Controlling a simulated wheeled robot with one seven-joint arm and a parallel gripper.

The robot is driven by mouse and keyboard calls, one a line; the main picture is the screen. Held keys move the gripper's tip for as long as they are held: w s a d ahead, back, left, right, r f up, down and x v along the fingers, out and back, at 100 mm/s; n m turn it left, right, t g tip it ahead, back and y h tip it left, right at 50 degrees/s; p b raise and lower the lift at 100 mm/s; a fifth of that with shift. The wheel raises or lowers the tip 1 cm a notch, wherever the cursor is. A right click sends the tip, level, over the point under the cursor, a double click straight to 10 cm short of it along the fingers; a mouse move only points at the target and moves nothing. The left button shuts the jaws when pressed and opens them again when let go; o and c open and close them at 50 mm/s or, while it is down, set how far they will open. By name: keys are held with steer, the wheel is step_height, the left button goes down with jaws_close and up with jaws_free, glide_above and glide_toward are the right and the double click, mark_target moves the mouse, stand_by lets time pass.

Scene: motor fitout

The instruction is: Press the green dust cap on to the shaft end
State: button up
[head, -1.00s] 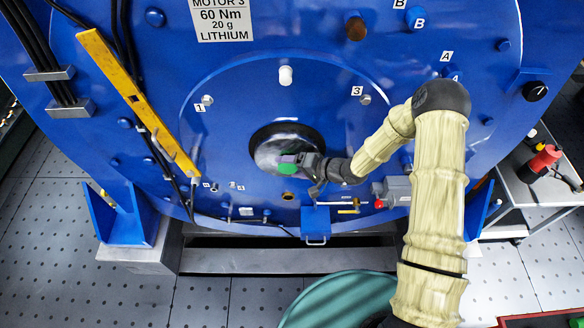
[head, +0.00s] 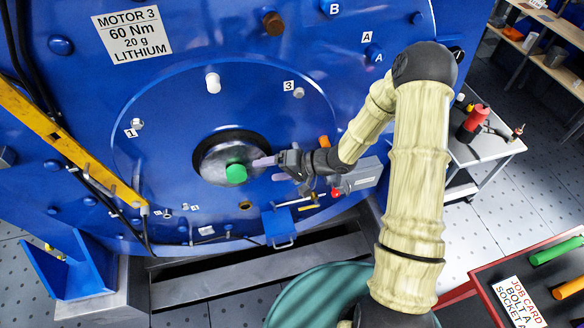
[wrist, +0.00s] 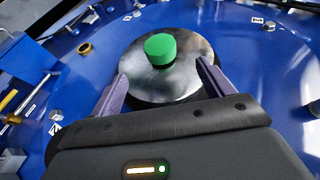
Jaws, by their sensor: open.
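A yellow bar (head: 62,140) runs down the motor's left side. A small blue tray (head: 279,228) and a grey box (head: 362,175) are on the motor below and right of the shaft. A cart (head: 486,148) with a red tool stands at the right. A bench with a job card (head: 518,302) is at lower right.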

steer(key=v, duration=0.6)
steer(key=shift+d+r, duration=0.15)
steer(key=shift+d, duration=0.1)
steer(key=shift+s, duration=0.1)
stand_by(0.6)
